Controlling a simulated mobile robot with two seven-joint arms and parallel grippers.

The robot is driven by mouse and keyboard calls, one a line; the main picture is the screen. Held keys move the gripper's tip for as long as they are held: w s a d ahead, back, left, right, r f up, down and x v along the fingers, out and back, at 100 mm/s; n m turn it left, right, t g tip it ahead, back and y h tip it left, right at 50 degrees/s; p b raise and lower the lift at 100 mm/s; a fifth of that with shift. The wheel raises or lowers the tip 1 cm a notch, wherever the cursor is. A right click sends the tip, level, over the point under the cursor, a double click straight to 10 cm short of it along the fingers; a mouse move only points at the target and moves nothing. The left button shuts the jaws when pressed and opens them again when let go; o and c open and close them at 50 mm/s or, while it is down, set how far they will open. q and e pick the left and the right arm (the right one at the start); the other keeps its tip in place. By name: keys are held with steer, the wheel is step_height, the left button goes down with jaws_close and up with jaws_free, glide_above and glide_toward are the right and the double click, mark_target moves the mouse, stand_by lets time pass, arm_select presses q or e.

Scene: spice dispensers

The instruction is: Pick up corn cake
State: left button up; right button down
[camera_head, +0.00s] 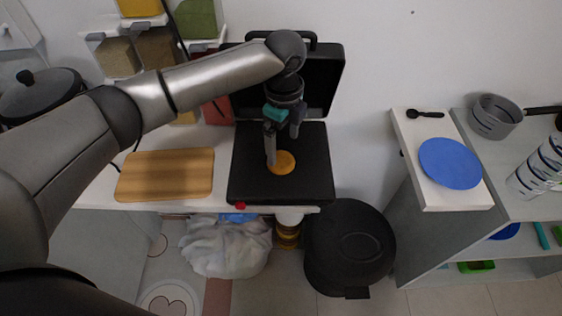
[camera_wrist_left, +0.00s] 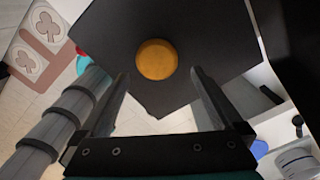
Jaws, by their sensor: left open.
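The corn cake (camera_head: 281,162) is a round, flat orange-yellow disc. It lies on the black plate of the opened black appliance (camera_head: 312,188). In the left wrist view the corn cake (camera_wrist_left: 157,59) lies beyond the fingertips, roughly in line with the gap between them. My left gripper (camera_head: 281,148) points down over the black plate, right by the cake. It is open with nothing between its fingers, as the left wrist view (camera_wrist_left: 165,88) also shows. In the head view a finger overlaps the cake's left edge; I cannot tell whether it touches. My right gripper is not in view.
A wooden board (camera_head: 166,175) lies left of the appliance, whose raised lid (camera_head: 322,80) stands behind the plate. Spice dispensers (camera_head: 158,47) hang at the back left. A black bin (camera_head: 349,246) stands on the floor. A blue plate (camera_head: 450,163) lies on the right-hand shelf.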

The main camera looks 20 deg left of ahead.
mark_target(281, 159)
arm_select(q)
steer(key=f, duration=0.5)
steer(key=shift+s+a+b, duration=0.2)
steer(key=shift+a+b, duration=0.05)
steer(key=shift+b, duration=0.15)
steer(key=shift+r, duration=0.1)
steer(key=shift+r, duration=0.1)
steer(key=c, duration=1.5)
